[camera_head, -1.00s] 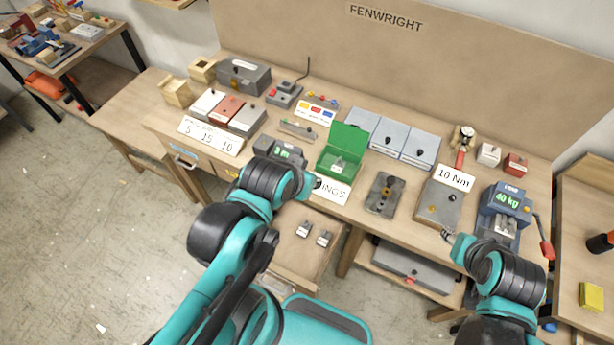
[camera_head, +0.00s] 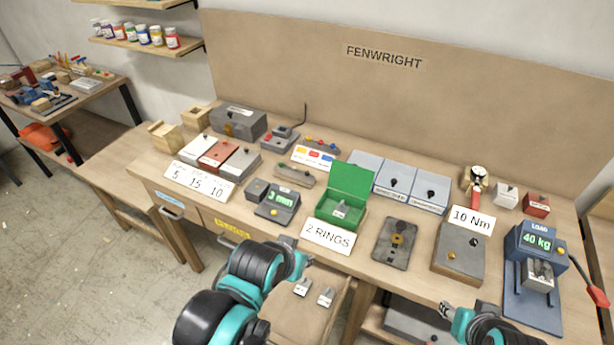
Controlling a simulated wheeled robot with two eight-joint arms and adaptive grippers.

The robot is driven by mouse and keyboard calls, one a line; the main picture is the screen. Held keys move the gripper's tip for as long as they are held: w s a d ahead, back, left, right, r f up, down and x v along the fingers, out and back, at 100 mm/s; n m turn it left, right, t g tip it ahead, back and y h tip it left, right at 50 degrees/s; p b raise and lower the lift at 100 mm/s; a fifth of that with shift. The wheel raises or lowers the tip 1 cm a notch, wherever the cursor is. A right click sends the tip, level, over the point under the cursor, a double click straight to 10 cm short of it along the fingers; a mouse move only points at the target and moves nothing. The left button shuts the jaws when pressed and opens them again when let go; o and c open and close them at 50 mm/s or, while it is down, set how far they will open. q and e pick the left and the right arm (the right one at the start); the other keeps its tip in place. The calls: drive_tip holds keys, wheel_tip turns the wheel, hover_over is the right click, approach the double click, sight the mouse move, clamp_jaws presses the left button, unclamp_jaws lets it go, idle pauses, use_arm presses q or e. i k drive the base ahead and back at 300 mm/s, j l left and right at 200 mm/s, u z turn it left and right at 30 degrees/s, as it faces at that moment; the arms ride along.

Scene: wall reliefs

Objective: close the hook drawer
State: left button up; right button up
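An open drawer (camera_head: 318,318) sticks out from under the workbench. It holds two small grey blocks, a left one (camera_head: 302,287) and a right one (camera_head: 325,297). Its front is hidden behind my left arm, and I can read no label that names it as the hook drawer. My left gripper (camera_head: 303,259) is above the drawer's left side, near the bench edge; its finger opening is too small to judge. My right gripper (camera_head: 447,311) is low at the right, near the bench's front edge; its opening is also unclear.
The workbench top carries a green box (camera_head: 347,190), a "2 RINGS" sign (camera_head: 327,236), a "3 mm" gauge (camera_head: 278,203) and a "40 kg" load device (camera_head: 535,255). A blue-labelled drawer (camera_head: 170,203) and a yellow label (camera_head: 232,228) show on the bench front at left.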

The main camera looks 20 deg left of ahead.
sight(294, 320)
drive_tip(key=k+j+u, duration=0.1)
drive_tip(key=k+u, duration=0.15)
drive_tip(key=u, duration=0.2)
drive_tip(key=k+j+u, duration=0.15)
drive_tip(key=u, duration=0.25)
drive_tip(key=k+l+u, duration=0.25)
drive_tip(key=l+u, duration=0.3)
drive_tip(key=l, duration=0.15)
drive_tip(key=k+l+u, duration=0.25)
